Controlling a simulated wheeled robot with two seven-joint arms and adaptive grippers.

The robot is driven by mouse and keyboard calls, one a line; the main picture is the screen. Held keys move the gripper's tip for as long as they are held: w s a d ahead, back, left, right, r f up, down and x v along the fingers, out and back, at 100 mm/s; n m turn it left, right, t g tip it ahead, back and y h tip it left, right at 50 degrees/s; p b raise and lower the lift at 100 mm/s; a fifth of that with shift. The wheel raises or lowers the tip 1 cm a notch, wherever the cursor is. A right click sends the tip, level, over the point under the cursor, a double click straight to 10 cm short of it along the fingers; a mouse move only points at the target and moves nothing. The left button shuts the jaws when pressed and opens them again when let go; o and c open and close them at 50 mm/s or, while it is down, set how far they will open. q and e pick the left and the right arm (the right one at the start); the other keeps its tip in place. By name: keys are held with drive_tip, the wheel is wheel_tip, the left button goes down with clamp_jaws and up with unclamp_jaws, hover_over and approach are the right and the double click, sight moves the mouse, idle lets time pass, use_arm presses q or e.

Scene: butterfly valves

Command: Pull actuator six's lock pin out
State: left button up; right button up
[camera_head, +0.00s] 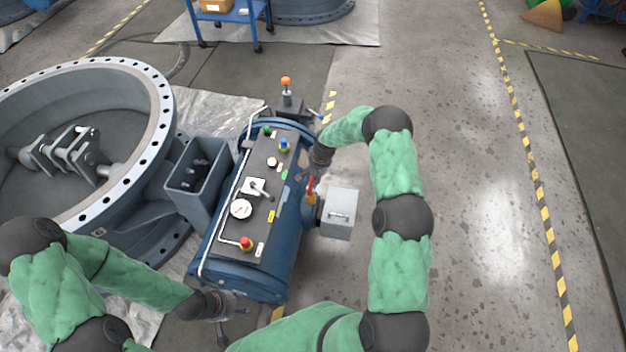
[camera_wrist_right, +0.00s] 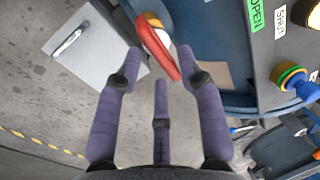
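The blue cylindrical actuator (camera_head: 228,280) stands in the middle of the head view, with a dark top panel. A red handle (camera_head: 310,184) with a yellow base sticks out on its right side; it also shows in the right wrist view (camera_wrist_right: 158,50). I cannot tell for certain which part is the lock pin. My right gripper (camera_head: 304,173) is close to this handle; in the wrist view its purple fingers (camera_wrist_right: 160,62) are spread, with the red handle between the two outer fingertips. No grip on it shows. My left gripper (camera_head: 232,306) is low, by the actuator's near end; its fingers are too small to read.
A grey box (camera_head: 339,214) juts from the actuator's right side. The panel carries a gauge (camera_head: 241,209), a red knob (camera_head: 246,243) and a blue-yellow knob (camera_head: 284,145). A large flanged ring (camera_head: 150,85) stands at left. The floor at right is clear.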

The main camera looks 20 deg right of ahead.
drive_tip(key=shift+s+f, duration=0.1)
drive_tip(key=shift+f, duration=0.1)
drive_tip(key=shift+r, duration=0.1)
wheel_tip(320, 180, up, 12)
drive_tip(key=s+d, duration=0.1)
drive_tip(key=shift+s+d+f, duration=0.2)
drive_tip(key=shift+d, duration=0.15)
idle(0.5)
drive_tip(key=s+a+f+n+y, duration=0.1)
drive_tip(key=s+a+f+n, duration=0.1)
drive_tip(key=s+a+f, duration=0.5)
drive_tip(key=s+a+f+n, duration=0.1)
drive_tip(key=s+a+f, duration=0.1)
drive_tip(key=s+a, duration=0.5)
drive_tip(key=s+a+f+n+g+y, duration=0.1)
drive_tip(key=s+a, duration=0.7)
drive_tip(key=s, duration=0.8)
wheel_tip(320, 180, down, 2)
drive_tip(key=shift+n+p, duration=0.3)
drive_tip(key=shift+n, duration=0.2)
drive_tip(key=shift+s, duration=0.1)
